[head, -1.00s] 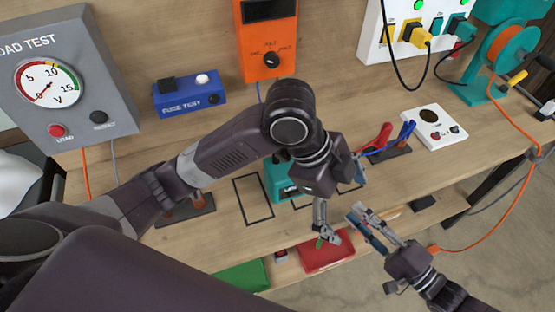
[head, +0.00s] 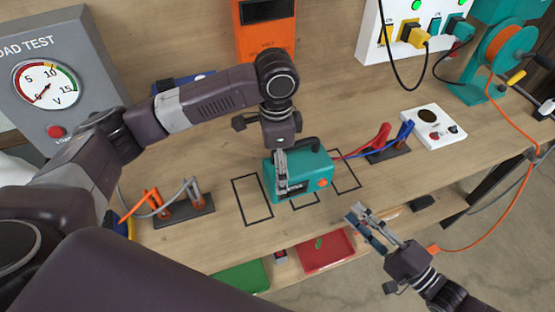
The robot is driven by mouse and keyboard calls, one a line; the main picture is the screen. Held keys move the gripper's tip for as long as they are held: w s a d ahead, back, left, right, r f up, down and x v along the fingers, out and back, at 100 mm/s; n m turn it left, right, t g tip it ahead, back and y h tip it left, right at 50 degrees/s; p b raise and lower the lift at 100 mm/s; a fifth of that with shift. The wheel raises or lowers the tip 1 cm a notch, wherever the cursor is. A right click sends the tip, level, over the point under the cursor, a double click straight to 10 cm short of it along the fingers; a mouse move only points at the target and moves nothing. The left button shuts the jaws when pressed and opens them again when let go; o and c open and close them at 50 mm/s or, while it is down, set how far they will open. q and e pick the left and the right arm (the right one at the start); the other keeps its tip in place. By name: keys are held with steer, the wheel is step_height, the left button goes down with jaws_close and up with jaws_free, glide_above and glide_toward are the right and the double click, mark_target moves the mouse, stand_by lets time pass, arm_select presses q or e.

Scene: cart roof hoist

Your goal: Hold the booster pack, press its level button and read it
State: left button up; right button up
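The booster pack (head: 310,172) is a teal box with a dark handle on top and an orange round button (head: 322,183) on its front face. It stands on the bench over a black outlined rectangle. My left gripper (head: 282,185) points down at the pack's left front side, its fingers overlapping the dark label area. I cannot tell whether the fingers touch the pack or how far apart they are. My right gripper (head: 362,220) is open and empty, beyond the bench's front edge, to the lower right of the pack.
Red and blue clamps (head: 388,142) sit on a dark holder right of the pack. Orange and grey clamps (head: 172,205) sit on another at left. A load tester (head: 92,85) stands at back left. Red (head: 325,250) and green (head: 240,277) trays lie below the front edge.

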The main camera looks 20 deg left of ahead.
arm_select(q)
steer(key=shift+f, duration=3.2)
steer(key=c, duration=2.2)
arm_select(e)
jaws_close()
